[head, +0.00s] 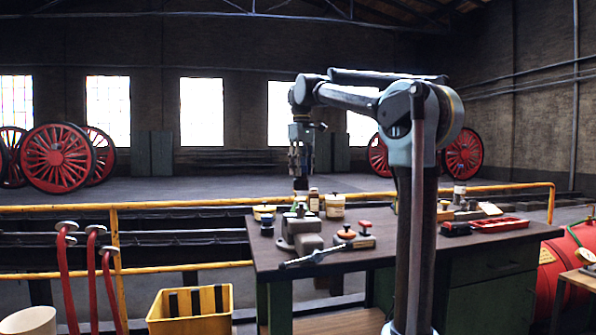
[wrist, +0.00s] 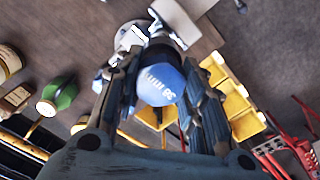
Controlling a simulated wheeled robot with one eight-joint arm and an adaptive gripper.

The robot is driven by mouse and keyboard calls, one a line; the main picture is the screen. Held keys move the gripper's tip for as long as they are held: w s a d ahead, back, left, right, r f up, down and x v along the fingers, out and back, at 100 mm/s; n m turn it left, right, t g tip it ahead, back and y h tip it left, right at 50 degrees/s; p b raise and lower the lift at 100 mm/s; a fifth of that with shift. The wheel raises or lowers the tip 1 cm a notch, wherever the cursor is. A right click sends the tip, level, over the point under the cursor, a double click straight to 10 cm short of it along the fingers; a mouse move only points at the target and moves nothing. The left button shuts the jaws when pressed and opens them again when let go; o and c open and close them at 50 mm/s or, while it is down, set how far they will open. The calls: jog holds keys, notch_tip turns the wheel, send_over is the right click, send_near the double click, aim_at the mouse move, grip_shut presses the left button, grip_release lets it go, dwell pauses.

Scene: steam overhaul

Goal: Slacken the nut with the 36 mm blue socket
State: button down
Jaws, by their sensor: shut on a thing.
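My gripper (head: 300,158) points down above the left part of the workbench (head: 390,252) in the head view. In the wrist view my gripper (wrist: 165,98) is shut on the blue socket (wrist: 161,84), with a finger on each side. White marking shows on the socket's face, too small to read surely. In the head view the socket is not clear; only a dark shape shows under the fingers. A grey vice-like fixture (head: 302,232) stands on the bench below and near the gripper. I cannot make out the nut; it may be hidden.
Several small bottles and jars (head: 335,205) stand behind the fixture. A bar-like tool (head: 315,257) lies at the front edge. A red tray (head: 498,224) is at the bench's right. A yellow bin (head: 190,309), red levers (head: 68,275) and a yellow railing (head: 180,204) are left.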

aim_at(301, 189)
dwell(0.4)
jog(key=shift+f, duration=1.9)
jog(key=shift+f, duration=1.9)
dwell(0.4)
jog(key=c, duration=1.9)
grip_release()
grip_shut()
jog(key=n, duration=0.4)
